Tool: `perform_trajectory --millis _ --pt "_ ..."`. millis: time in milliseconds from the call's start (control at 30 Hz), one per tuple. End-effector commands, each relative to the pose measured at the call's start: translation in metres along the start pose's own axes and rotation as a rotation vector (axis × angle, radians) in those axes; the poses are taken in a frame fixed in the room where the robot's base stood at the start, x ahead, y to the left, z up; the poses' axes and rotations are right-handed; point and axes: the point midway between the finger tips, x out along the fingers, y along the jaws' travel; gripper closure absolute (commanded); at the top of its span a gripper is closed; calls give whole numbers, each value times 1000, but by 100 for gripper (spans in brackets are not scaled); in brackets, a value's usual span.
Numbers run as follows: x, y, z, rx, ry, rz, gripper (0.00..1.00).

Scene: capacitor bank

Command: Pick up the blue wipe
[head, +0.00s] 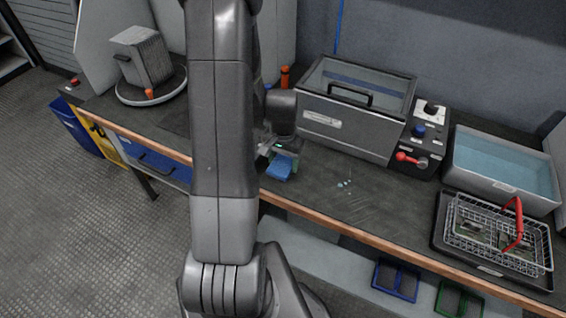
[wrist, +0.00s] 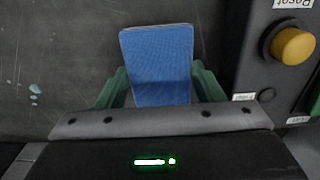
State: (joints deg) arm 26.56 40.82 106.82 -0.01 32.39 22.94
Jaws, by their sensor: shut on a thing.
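The blue wipe (wrist: 158,62) shows in the wrist view as a flat blue pad between the two green fingers of my gripper (wrist: 158,88). The fingers touch its left and right sides, and my gripper is shut on it. In the head view the blue wipe (head: 279,168) is at my gripper (head: 284,158), over the dark bench top near its front edge. Whether the wipe is clear of the bench or touching it I cannot tell. My arm hides part of the bench to the left of it.
A lidded grey tank (head: 345,135) stands behind my gripper, with a control box (head: 420,140) beside it. A water basin (head: 503,170) and a wire basket (head: 495,235) are at the right. Droplets (head: 345,184) lie on the bench. A yellow button (wrist: 293,46) is right of the wipe.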

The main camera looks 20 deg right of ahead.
Motion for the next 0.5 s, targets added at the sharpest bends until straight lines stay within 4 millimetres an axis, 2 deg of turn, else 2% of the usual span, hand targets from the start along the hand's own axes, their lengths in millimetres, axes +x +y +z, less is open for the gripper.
perform_trajectory --millis 167,500 --pt "-19 0 -1 0 5 -2 64" --pt "-78 0 -1 0 5 -2 64"
